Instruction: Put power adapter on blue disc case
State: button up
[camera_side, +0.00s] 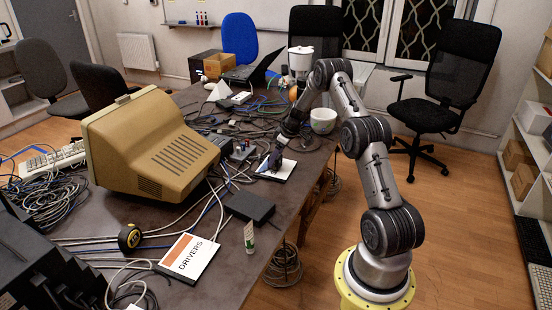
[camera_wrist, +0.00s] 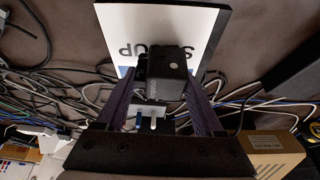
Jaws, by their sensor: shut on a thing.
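My gripper (camera_side: 272,162) is shut on the black power adapter (camera_wrist: 166,84), which sits between its two fingers in the wrist view (camera_wrist: 172,100). The adapter is small and blocky, with light lettering on its side. The blue disc case (camera_wrist: 165,25) is white with dark letters and a bit of blue; the adapter hides part of it. In the side view, the case (camera_side: 283,172) lies flat on the table under my gripper. The adapter overlaps the case's near part in the wrist view. I cannot tell whether they touch.
A beige monitor (camera_side: 150,140) stands at left. A black box (camera_side: 250,207), a DRIVERS case (camera_side: 188,258), a tape measure (camera_side: 129,237) and a small tube (camera_side: 249,238) lie nearer the front. Cables (camera_side: 225,125) run around the case. A white pot (camera_side: 323,120) stands behind.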

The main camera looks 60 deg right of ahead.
jog(key=shift+f, duration=0.35)
jog(key=o, duration=1.5)
jog(key=shift+o, duration=0.2)
